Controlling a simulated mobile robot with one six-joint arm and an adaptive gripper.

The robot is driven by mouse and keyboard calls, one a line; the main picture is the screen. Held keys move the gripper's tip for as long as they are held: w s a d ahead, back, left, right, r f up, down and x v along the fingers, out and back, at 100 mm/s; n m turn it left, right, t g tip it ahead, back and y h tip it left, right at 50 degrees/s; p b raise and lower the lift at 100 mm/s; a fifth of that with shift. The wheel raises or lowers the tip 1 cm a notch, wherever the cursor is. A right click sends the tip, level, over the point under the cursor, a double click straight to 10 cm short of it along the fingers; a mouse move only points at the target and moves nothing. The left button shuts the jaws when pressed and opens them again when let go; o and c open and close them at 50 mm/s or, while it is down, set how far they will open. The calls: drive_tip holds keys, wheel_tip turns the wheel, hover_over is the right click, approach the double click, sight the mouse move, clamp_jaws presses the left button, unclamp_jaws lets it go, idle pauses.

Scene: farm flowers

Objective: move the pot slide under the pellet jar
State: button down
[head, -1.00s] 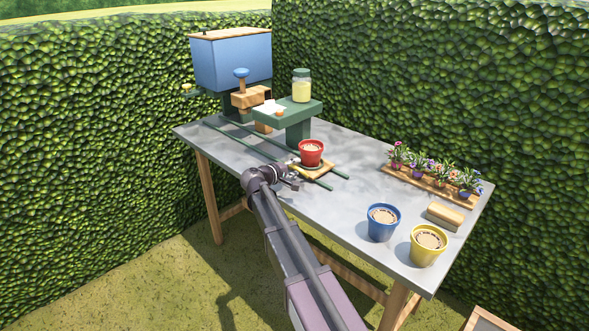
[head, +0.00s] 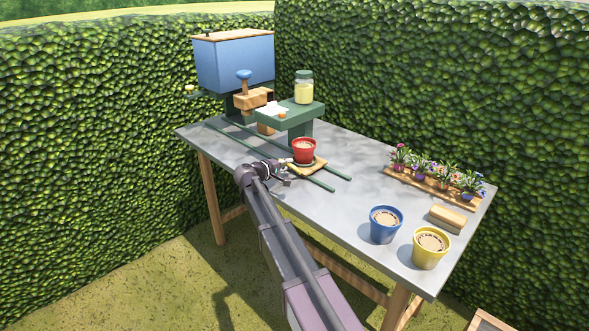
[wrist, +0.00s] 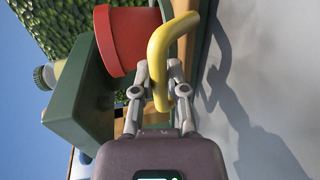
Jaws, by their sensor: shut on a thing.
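The pot slide (head: 312,169) is a small wooden board on two green rails, with a red pot (head: 304,150) upright on it. A yellow handle (wrist: 168,45) shows close up in the wrist view, beside the red pot (wrist: 124,38). My gripper (wrist: 159,78) is shut on this handle; in the head view my gripper (head: 285,166) is at the slide's left side. The pellet jar (head: 304,87), clear with pale yellow pellets and a green lid, stands on a green raised stand (head: 291,117). The slide and pot are in front of the stand, not under the jar.
A blue hopper (head: 235,65) stands at the back left, near a wooden block with a blue knob (head: 244,75). A flower tray (head: 432,184), a wooden block (head: 447,218), a blue pot (head: 386,225) and a yellow pot (head: 430,248) are on the right. The table's middle is clear.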

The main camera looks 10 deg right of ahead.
drive_tip(key=w+a, duration=0.2)
drive_tip(key=w, duration=0.1)
drive_tip(key=w+a, duration=0.2)
drive_tip(key=w, duration=0.1)
drive_tip(key=w+a, duration=0.3)
drive_tip(key=shift+w, duration=0.3)
drive_tip(key=shift+d, duration=0.1)
drive_tip(key=c, duration=0.6)
unclamp_jaws()
drive_tip(key=shift+c, duration=0.2)
drive_tip(key=shift+s, duration=0.15)
